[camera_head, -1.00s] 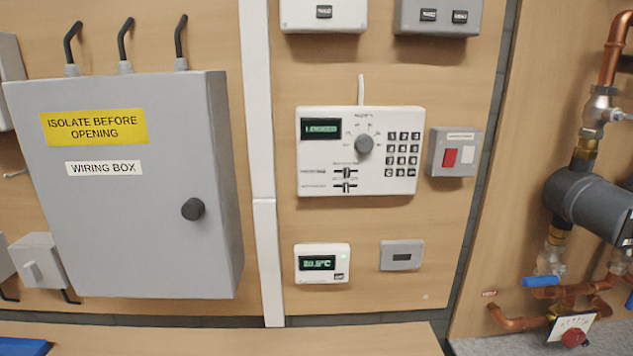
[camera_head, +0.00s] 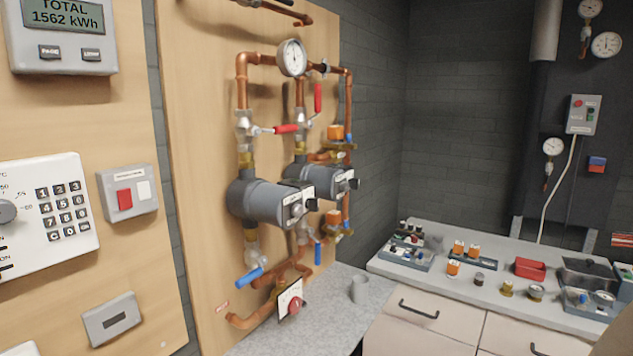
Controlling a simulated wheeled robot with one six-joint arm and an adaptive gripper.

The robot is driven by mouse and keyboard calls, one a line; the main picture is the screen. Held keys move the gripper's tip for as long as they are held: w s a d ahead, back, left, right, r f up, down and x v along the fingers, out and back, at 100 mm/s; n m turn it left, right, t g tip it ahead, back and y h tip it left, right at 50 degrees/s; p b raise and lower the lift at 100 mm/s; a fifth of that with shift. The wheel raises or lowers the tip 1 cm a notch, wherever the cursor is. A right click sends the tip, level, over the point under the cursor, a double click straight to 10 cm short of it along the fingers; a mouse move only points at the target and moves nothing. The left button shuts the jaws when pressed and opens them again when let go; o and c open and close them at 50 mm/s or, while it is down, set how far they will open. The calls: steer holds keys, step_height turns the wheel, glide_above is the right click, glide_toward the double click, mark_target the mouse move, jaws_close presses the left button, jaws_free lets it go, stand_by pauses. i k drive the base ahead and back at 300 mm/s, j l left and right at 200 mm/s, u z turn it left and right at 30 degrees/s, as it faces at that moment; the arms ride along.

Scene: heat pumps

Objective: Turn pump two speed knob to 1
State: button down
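Two dark grey pumps with copper pipes are mounted on the wooden board in the head view. The nearer pump (camera_head: 262,202) is at the left, and its front face carries a light knob (camera_head: 297,209). The farther pump (camera_head: 325,182) is behind it to the right, with a knob (camera_head: 352,184) on its front face. Which one is pump two, and where the knobs point, is too small to read. My gripper is not in view.
A grey worktop (camera_head: 245,343) below the pumps holds a grey cup (camera_head: 359,289). A red knob on a white plate (camera_head: 290,300) sits under the pipes. A bench (camera_head: 470,281) with fittings and a red tray (camera_head: 530,268) stands at the right.

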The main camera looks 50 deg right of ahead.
mark_target(354, 183)
steer(key=z, duration=0.55)
steer(key=i+l+z, duration=0.1)
steer(key=z, duration=0.3)
steer(key=i+z, duration=0.1)
steer(key=z, duration=0.3)
steer(key=i+z, duration=0.1)
steer(key=z, duration=0.35)
steer(key=i+z, duration=0.15)
steer(key=z, duration=0.25)
